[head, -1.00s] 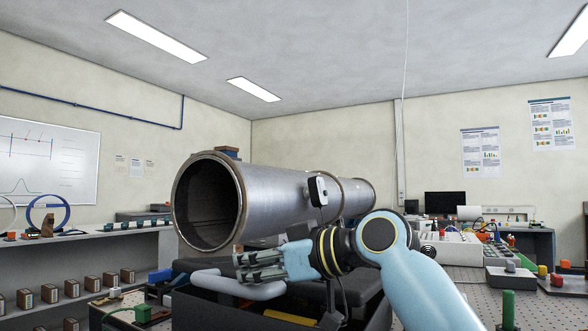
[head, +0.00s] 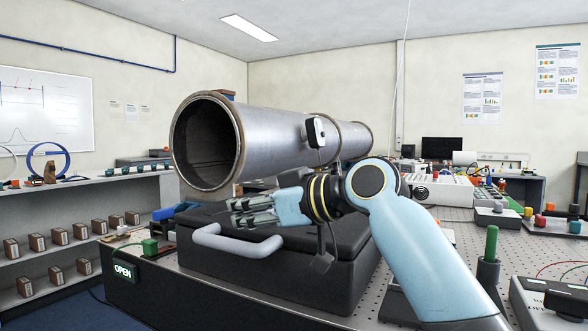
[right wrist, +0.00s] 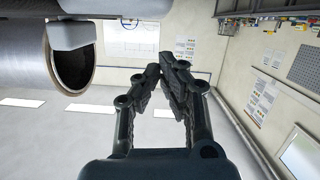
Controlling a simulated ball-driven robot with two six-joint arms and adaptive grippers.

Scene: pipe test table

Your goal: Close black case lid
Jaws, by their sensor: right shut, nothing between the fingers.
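The black case (head: 335,265) sits on the table under the large metal pipe. Its lid (head: 345,222) lies down flat on the body, and no gap shows between them. A light grey handle (head: 237,243) is on the case's left front side. My right gripper (head: 230,212) is just above the lid near the handle; whether it touches the lid I cannot tell. It is shut and empty, and its fingertips meet in the right wrist view (right wrist: 170,66). My right forearm and wrist hide part of the lid. My left gripper is not in view.
The metal pipe (head: 265,143) is close above the case, with a small box (head: 315,131) on its side. A green-topped post (head: 491,243) stands to the right of my arm. A lit OPEN sign (head: 124,271) is at the table's left corner. Perforated tabletop (head: 440,225) shows at right.

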